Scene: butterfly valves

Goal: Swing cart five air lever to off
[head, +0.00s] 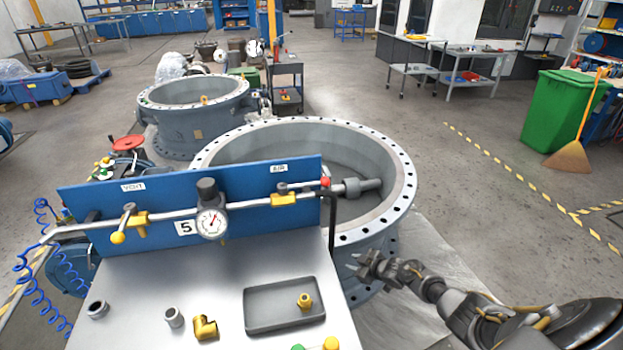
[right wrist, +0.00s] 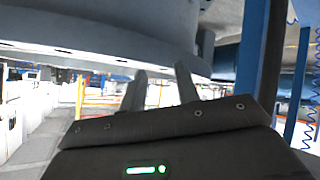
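The cart marked 5 has a blue panel (head: 240,185) with a pipe running across its front. Under the AIR label at the panel's right end sits a yellow valve (head: 284,199). Its air lever (head: 305,185) lies roughly along the pipe, with a red knob (head: 325,182) at the right end. Under the left label, the other lever with a yellow knob (head: 118,237) points down across the pipe. My right gripper (head: 364,268) is open and empty, below and right of the red knob and apart from it. In the right wrist view its two fingers (right wrist: 160,85) stand apart. My left gripper is out of view.
A large flanged valve ring (head: 400,200) stands close behind the panel, near my right gripper. The cart top (head: 225,290) carries a grey tray (head: 262,318), a brass elbow (head: 205,328) and small fittings. Open floor lies to the right, before a green bin (head: 560,110).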

